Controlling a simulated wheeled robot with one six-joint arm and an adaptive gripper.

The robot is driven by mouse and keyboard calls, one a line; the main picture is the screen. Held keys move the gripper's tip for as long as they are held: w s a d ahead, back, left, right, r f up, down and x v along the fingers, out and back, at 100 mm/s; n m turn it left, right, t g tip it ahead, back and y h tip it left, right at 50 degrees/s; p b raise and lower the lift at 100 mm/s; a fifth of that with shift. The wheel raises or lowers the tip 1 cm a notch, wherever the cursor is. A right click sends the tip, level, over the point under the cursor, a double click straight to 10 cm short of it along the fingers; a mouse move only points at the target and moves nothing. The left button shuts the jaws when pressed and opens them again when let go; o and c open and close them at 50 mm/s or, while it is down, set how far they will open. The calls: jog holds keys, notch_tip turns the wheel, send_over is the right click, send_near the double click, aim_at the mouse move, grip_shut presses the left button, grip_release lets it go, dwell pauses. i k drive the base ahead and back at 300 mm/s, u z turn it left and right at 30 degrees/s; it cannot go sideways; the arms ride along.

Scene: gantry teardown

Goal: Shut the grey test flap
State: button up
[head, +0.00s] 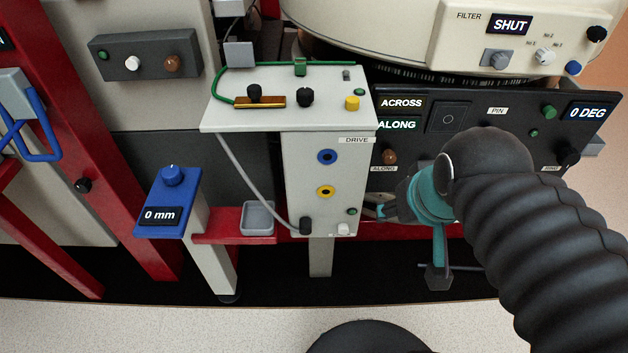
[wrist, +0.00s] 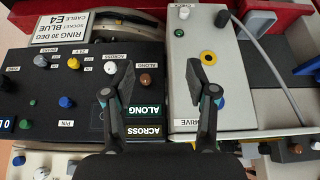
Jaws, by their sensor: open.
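No part in view is labelled as the test flap. A small grey square plate (head: 239,55) stands upright behind the back left of the white drive box (head: 293,185); it may be the flap, but I cannot tell for sure. My gripper (head: 383,211) is low in front of the black panel (head: 480,165), just right of the drive box and well away from that plate. In the wrist view my gripper (wrist: 155,68) has its two fingers wide apart with nothing between them. The black panel is on the left there, the drive box (wrist: 185,115) on the right.
A green cable (head: 225,75) and a grey cable (head: 243,180) run along the drive box. A blue knob stand (head: 167,215) reading 0 mm and a grey tray (head: 258,217) stand to its left. A filter unit (head: 455,40) reading SHUT is above. Pale floor (head: 200,325) is clear.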

aim_at(241, 54)
jog(key=k, duration=1.3)
jog(key=u, duration=0.7)
jog(key=i, duration=0.95)
jog(key=z, duration=0.3)
